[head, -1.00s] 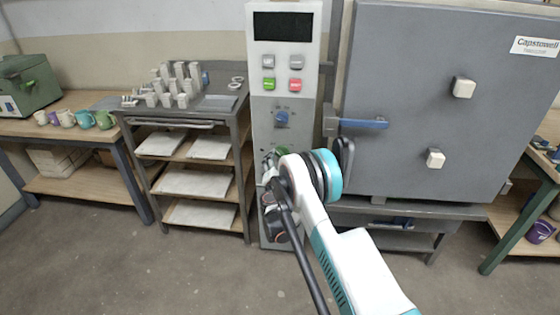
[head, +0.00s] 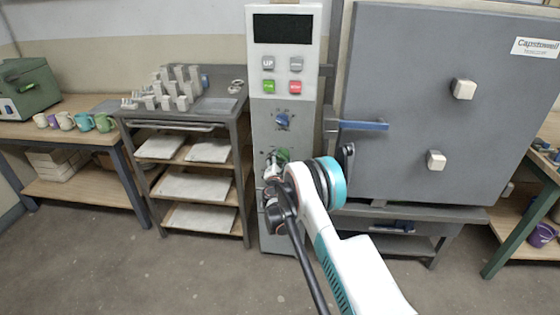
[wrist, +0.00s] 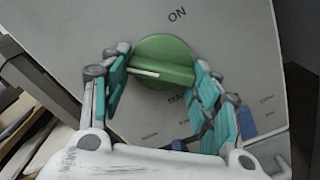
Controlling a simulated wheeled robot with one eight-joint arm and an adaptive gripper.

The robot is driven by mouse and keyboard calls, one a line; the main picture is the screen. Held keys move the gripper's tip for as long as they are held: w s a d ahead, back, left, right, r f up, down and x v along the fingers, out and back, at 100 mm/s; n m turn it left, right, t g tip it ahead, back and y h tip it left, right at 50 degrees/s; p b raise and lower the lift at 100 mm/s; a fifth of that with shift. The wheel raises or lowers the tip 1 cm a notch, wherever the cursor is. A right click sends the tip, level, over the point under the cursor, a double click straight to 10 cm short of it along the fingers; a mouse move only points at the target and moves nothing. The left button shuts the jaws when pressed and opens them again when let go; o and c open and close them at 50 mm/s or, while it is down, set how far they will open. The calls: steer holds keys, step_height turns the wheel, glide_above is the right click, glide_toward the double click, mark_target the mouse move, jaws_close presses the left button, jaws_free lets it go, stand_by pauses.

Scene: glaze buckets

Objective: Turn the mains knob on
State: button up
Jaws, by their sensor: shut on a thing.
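The mains knob (wrist: 165,58) is round and green, with a raised grip bar. The white line on its bar points left in the wrist view, not at the "ON" label (wrist: 177,14) above it. In the head view the green knob (head: 283,154) sits on the grey control panel, below a blue knob (head: 283,120). My gripper (wrist: 160,75) has its teal-padded fingers on either side of the green knob and is shut on it. In the head view my gripper (head: 273,163) is at the panel, partly hidden by my own arm.
The panel (head: 260,215) has a dark display (head: 283,29) and several buttons above the knobs. The grey kiln door (head: 410,90) with its blue-handled latch (head: 362,125) stands close on the right. A shelf cart (head: 185,125) stands close on the left.

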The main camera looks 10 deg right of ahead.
steer(key=shift+m, duration=0.4)
steer(key=m, duration=0.4)
steer(key=shift+r, duration=0.1)
steer(key=m, duration=0.4)
steer(key=shift+r, duration=0.15)
steer(key=m, duration=0.5)
steer(key=shift+r, duration=0.1)
steer(key=shift+r+m, duration=0.1)
steer(key=shift+m, duration=1.9)
steer(key=o, duration=1)
steer(key=shift+o, duration=0.2)
steer(key=shift+s, duration=0.1)
